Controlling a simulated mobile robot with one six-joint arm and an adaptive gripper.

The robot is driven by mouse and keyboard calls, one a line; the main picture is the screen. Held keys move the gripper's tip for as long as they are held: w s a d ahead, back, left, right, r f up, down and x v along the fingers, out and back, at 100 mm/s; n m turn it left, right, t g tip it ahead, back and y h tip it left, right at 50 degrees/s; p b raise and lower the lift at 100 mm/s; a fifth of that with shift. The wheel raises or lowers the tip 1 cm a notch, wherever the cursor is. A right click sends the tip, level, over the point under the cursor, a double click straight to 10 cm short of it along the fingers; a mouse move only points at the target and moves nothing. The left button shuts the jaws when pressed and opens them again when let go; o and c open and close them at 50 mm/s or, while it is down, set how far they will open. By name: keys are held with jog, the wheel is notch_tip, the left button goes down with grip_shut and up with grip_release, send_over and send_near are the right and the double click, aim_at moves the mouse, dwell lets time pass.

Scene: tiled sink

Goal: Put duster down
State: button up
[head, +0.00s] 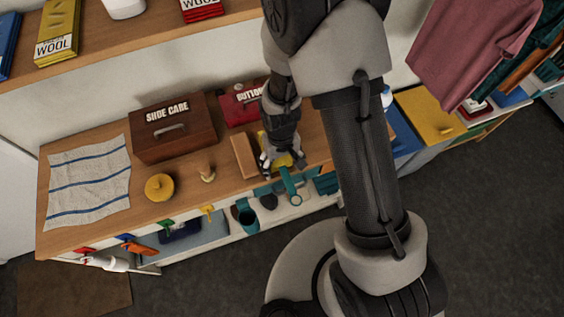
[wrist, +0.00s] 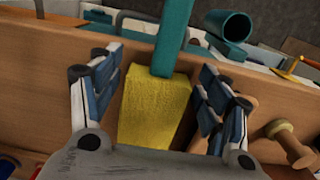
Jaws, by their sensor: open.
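The duster has a yellow head (wrist: 153,112) and a teal handle (wrist: 173,38). In the wrist view, its head lies between the two fingers of my gripper (wrist: 158,78), with a gap at each side. The handle points away past the fingertips. In the head view, my gripper (head: 281,158) is low over the front of the wooden counter (head: 222,187). The duster (head: 290,183) shows there as a bit of yellow under the fingers and a teal handle reaching over the counter's front edge. My gripper is open and partly hides the duster's head.
A brown shoe-care box (head: 172,130), a red button box (head: 240,103), a round yellow tin (head: 159,187) and a small wooden knob-shaped thing (head: 206,173) stand on the counter. A light wooden block (head: 243,157) is just left of my gripper. A striped cloth (head: 88,182) lies at the left.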

notch_tip(320, 180, up, 13)
jog(key=p, duration=0.3)
notch_tip(320, 180, up, 15)
jog(key=m+t, duration=0.2)
send_over(281, 163)
jog(key=s+d, duration=0.3)
jog(key=d, duration=0.3)
jog(key=s+d+r+m+t, duration=0.1)
jog(key=s+d+r+t, duration=0.2)
jog(key=s+r, duration=0.6)
jog(key=shift+s+d, duration=0.8)
jog(key=shift+d, duration=0.3)
notch_tip(281, 163, down, 7)
jog(key=b, duration=0.6)
jog(key=shift+r, duration=0.2)
